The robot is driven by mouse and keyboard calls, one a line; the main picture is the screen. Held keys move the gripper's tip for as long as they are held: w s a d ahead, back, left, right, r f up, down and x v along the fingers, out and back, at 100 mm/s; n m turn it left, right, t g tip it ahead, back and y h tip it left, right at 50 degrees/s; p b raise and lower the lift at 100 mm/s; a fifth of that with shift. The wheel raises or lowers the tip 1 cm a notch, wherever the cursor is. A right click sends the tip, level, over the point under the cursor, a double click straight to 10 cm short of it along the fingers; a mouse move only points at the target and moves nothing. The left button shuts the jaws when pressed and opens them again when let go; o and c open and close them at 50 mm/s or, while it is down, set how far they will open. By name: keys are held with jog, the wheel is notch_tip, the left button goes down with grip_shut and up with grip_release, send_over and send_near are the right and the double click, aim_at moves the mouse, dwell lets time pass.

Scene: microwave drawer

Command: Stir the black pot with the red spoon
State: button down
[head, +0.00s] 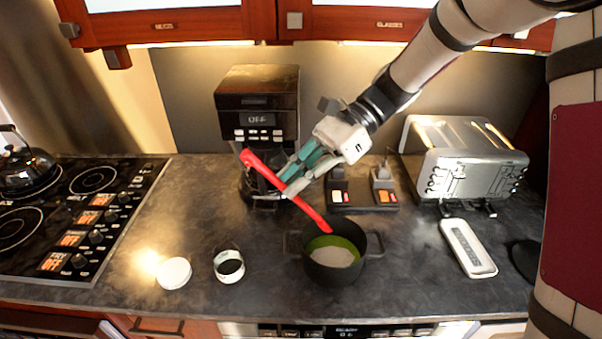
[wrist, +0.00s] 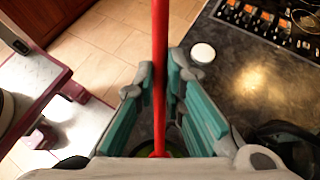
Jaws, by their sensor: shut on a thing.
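The red spoon (head: 290,192) is held at a slant by my gripper (head: 292,182), with its handle end up and to the left. Its lower end is at the mouth of the black pot (head: 335,270), by the far inner wall; I cannot tell if it touches the contents. The pot stands on the dark counter and holds something green and a pale mass. In the wrist view the red spoon (wrist: 160,70) runs between the teal-padded fingers of my gripper (wrist: 160,85), which are shut on it. There the pot is mostly hidden behind the gripper.
A coffee maker (head: 258,105) stands behind the spoon. A double-slot black stand (head: 362,196) and a silver toaster (head: 465,160) are to the right. A small jar (head: 229,265) and a white lid (head: 174,273) lie left of the pot. The stove (head: 75,215) is far left.

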jog(key=x, duration=0.5)
jog(key=w+d+f+b, duration=0.2)
jog(key=d+f, duration=0.3)
jog(key=f, duration=0.4)
jog(key=shift+w+b, duration=0.4)
jog(key=shift+b, duration=0.35)
jog(key=shift+d, duration=0.1)
dwell(0.3)
